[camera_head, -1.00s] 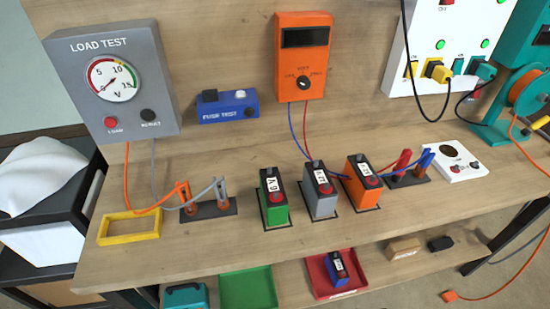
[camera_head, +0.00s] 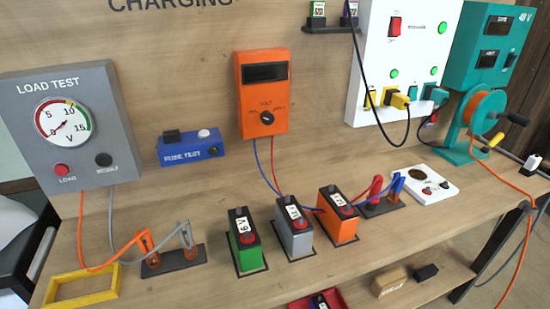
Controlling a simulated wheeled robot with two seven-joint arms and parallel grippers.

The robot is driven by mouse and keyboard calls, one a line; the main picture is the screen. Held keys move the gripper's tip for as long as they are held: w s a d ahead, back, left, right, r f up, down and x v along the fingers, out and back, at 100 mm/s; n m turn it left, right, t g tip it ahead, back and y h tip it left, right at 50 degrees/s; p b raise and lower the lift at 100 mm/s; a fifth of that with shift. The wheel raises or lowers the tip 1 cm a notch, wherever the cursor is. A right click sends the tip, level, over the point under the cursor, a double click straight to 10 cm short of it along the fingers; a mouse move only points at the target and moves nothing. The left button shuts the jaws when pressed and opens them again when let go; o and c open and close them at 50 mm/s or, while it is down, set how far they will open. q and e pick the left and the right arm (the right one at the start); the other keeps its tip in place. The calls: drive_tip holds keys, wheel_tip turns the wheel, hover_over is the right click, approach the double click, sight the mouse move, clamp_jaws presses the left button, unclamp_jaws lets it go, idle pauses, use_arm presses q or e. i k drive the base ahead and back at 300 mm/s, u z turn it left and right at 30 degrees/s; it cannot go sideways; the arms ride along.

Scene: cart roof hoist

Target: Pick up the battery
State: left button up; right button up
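Three batteries stand upright in a row on the wooden bench. The left one is green (camera_head: 249,254) with a 6 V label. The middle one is grey (camera_head: 297,242) and the right one is orange (camera_head: 339,225); their labels are hard to read. Each has a black top with a red terminal. Another battery (camera_head: 320,303), mostly cut off by the bottom edge, is in a red tray (camera_head: 301,304) on the lower shelf. Neither of my grippers is in view.
A load tester (camera_head: 68,122), a blue fuse tester (camera_head: 190,148) and an orange meter (camera_head: 263,93) stand behind. Clip stands (camera_head: 172,262) (camera_head: 380,204) flank the batteries. A yellow frame (camera_head: 82,289) lies front left. A cable reel (camera_head: 482,110) stands at right. Bare bench lies before the batteries.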

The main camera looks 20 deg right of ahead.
sight(341, 219)
drive_tip(key=z, duration=0.15)
drive_tip(key=k, duration=0.3)
drive_tip(key=u, duration=3.3)
drive_tip(key=k, duration=1.5)
drive_tip(key=z, duration=2.05)
